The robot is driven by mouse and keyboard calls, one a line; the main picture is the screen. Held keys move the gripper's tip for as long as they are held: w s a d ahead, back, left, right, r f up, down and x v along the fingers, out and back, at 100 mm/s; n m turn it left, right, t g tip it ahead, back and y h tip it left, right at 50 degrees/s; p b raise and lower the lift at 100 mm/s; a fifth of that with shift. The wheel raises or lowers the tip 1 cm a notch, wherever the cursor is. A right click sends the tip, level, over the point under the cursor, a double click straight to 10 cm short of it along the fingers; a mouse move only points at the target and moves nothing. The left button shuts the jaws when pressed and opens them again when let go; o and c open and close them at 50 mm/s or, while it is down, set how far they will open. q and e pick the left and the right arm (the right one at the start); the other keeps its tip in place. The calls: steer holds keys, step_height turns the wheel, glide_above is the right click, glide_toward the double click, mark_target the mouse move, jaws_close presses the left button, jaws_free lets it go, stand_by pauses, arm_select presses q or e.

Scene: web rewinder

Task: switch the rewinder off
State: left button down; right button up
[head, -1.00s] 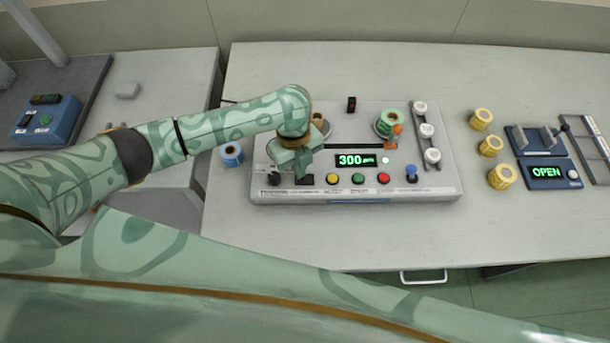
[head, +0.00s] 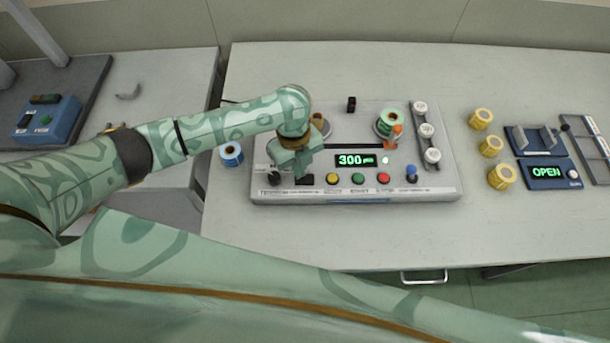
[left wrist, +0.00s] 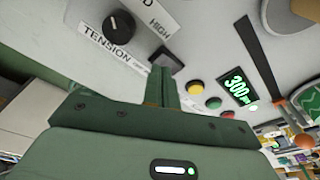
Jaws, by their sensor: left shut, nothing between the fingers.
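The rewinder (head: 360,197) is a pale grey machine on the table, with its display (head: 354,160) lit green at 300. Yellow, green and red buttons (head: 358,178) line its front. My left gripper (head: 300,172) is over the front left of the panel, shut and empty. In the left wrist view its fingers (left wrist: 168,90) are together beside a dark square control (left wrist: 166,62), probably a switch. I cannot tell whether they touch it. The black tension knob (left wrist: 118,24) is to the left of that control. My right gripper is not in view.
A green roll (head: 391,121) and white rollers (head: 426,131) stand on the rewinder's right part. A blue-and-white roll (head: 231,153) stands left of it. Yellow rolls (head: 490,146) and a blue unit reading OPEN (head: 547,172) are to the right. The table front is clear.

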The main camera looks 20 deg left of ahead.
arm_select(q)
steer(key=shift+f+b, duration=0.4)
steer(key=shift+f, duration=0.4)
stand_by(0.4)
step_height(320, 180, up, 7)
steer(key=p, duration=0.8)
stand_by(0.3)
